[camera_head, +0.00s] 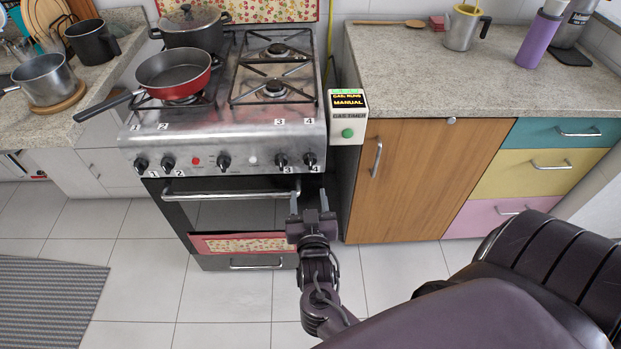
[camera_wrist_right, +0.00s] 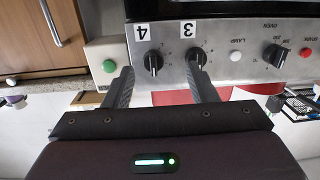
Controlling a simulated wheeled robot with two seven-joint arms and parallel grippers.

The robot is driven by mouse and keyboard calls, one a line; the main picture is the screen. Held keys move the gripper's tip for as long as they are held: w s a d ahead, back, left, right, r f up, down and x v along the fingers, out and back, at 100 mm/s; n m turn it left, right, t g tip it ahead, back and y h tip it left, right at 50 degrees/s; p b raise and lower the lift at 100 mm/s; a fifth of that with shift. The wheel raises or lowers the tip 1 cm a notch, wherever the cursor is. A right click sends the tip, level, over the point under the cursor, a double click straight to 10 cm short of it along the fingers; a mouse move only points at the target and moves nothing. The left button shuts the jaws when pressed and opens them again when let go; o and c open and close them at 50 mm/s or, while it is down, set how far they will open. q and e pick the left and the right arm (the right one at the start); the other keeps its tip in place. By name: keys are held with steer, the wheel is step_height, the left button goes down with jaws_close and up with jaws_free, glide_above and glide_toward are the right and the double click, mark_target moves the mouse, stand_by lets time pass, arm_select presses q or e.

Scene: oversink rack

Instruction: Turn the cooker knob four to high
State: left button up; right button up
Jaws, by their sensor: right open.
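Cooker knob four (camera_head: 310,160) is a black knob at the right end of the steel cooker's front panel, with a "4" label below it. In the right wrist view, which is upside down, knob four (camera_wrist_right: 153,64) appears between the fingertips, beyond them. Its grip ridge looks roughly upright. My right gripper (camera_head: 309,197) is open and empty, in front of the cooker and below knob four in the head view. In the wrist view its two dark fingers (camera_wrist_right: 160,72) are spread apart, with no clear contact with the knob. My left gripper is not in view.
Knob three (camera_wrist_right: 197,57) sits close beside knob four, near one fingertip. A gas timer box (camera_head: 347,117) with a green button stands right of the panel. The oven handle (camera_head: 231,195) runs below the knobs. A red pan (camera_head: 174,75) and a lidded pot (camera_head: 190,27) stand on the left burners.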

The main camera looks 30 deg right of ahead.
mark_target(311, 165)
steer(key=shift+m+h, duration=0.5)
steer(key=shift+h, duration=0.1)
steer(key=w+d, duration=0.1)
steer(key=w, duration=0.1)
steer(key=w+d+r, duration=0.1)
steer(key=w+d, duration=0.1)
steer(key=w+d+r, duration=0.1)
steer(key=w, duration=0.1)
steer(key=shift+w+d+r, duration=0.2)
steer(key=shift+d+r, duration=0.05)
steer(key=shift+d, duration=0.15)
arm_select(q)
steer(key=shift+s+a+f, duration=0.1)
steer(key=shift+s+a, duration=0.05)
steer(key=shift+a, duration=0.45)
arm_select(e)
steer(key=c, duration=0.9)
arm_select(q)
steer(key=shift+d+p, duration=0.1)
steer(key=shift+p, duration=0.2)
arm_select(e)
steer(key=shift+c, duration=0.2)
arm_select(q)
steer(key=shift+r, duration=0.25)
arm_select(e)
steer(key=shift+r, duration=0.1)
